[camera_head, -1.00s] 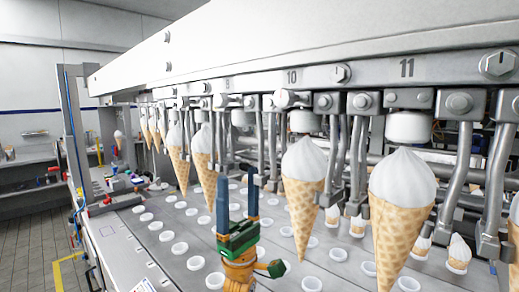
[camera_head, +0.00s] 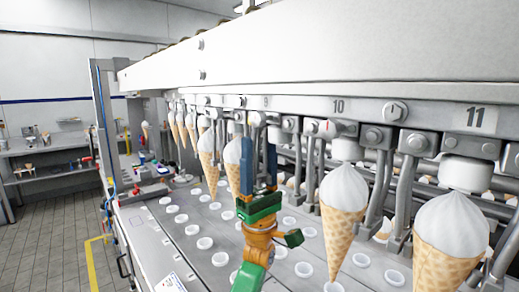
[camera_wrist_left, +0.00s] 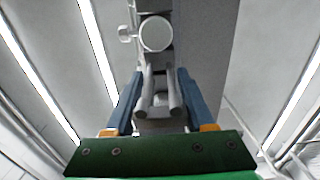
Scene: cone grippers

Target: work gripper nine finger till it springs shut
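The row of cone grippers hangs from a grey rail (camera_head: 430,112) with stamped numbers. The number nine plate (camera_head: 266,101) is just above my left gripper (camera_head: 260,145), which points up, its blue fingers apart. In the left wrist view, my left gripper (camera_wrist_left: 160,97) is open, one finger on each side of two metal prongs (camera_wrist_left: 147,92) that hang below a round white part (camera_wrist_left: 156,33). I cannot tell whether the fingers touch the prongs. No cone shows at nine; my fingers hide part of it in the head view. My right gripper is out of view.
Cones with white tops hang at ten (camera_head: 343,205) and eleven (camera_head: 452,235), to the right of my arm. Another cone (camera_head: 232,155) hangs close on the left. Below is a metal plate (camera_head: 185,232) with several white-rimmed holes.

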